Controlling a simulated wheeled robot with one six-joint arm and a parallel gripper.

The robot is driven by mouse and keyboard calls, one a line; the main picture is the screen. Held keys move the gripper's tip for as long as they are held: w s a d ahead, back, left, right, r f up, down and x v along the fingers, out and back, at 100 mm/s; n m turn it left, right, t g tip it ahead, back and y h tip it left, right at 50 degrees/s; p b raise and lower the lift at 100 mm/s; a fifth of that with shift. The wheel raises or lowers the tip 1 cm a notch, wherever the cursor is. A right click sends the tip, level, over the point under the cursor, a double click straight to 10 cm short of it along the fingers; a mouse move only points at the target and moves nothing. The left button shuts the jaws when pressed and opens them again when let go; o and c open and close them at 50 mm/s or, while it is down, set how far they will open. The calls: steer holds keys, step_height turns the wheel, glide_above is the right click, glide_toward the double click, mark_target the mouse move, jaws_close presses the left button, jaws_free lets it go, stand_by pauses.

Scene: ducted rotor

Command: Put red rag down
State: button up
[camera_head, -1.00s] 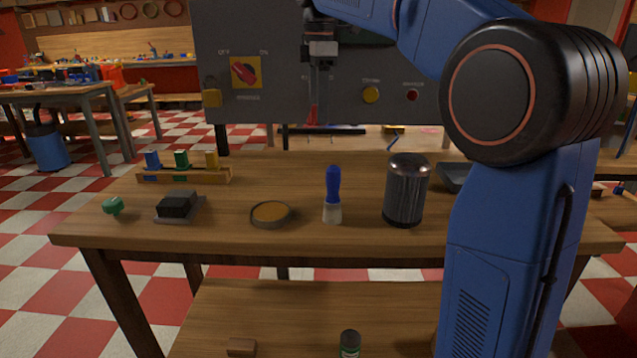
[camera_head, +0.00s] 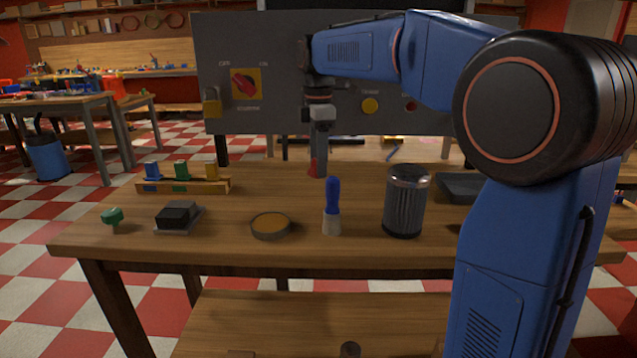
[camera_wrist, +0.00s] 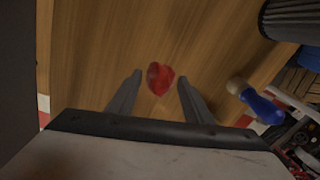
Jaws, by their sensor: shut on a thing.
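The red rag (camera_head: 315,167) is a small red bundle at the tip of my gripper (camera_head: 320,150), towards the back of the wooden workbench (camera_head: 285,245). In the wrist view the rag (camera_wrist: 160,78) lies between the two fingers of my gripper (camera_wrist: 158,92), over bare wood. My gripper is shut on it and points down. The rag hangs at or just above the bench top; I cannot tell whether it touches the wood.
A grey panel (camera_head: 290,75) rises behind. Wood around the rag is clear.

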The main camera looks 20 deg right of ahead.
mark_target(318, 193)
steer(key=shift+f, duration=2.65)
steer(key=o, duration=1.1)
